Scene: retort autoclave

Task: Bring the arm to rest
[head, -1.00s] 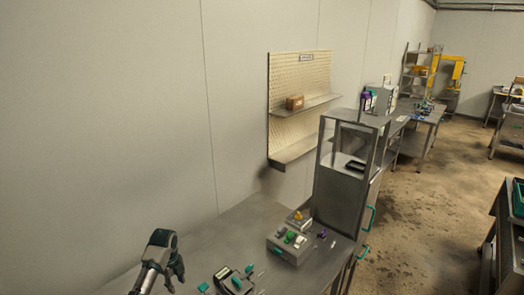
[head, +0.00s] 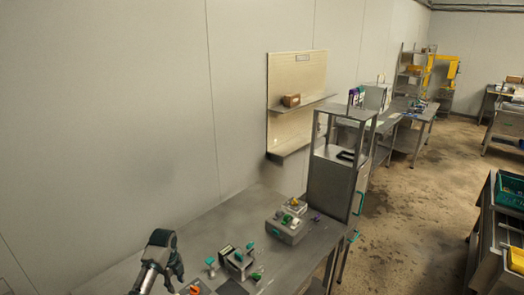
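My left gripper (head: 176,270) is at the lower left of the head view, at the end of a dark wrist with a silver link. It appears over the left part of the grey metal table (head: 205,240). Its dark fingers are small and bunched, and I cannot tell whether they are open or shut. I see no object held in it. My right gripper is not in view.
On the table are a grey control box (head: 287,230) with coloured knobs and a small device (head: 238,261) with teal parts. A metal cabinet (head: 334,182) stands at the table's far end. A pegboard shelf (head: 296,75) hangs on the wall. Open floor (head: 415,190) lies right.

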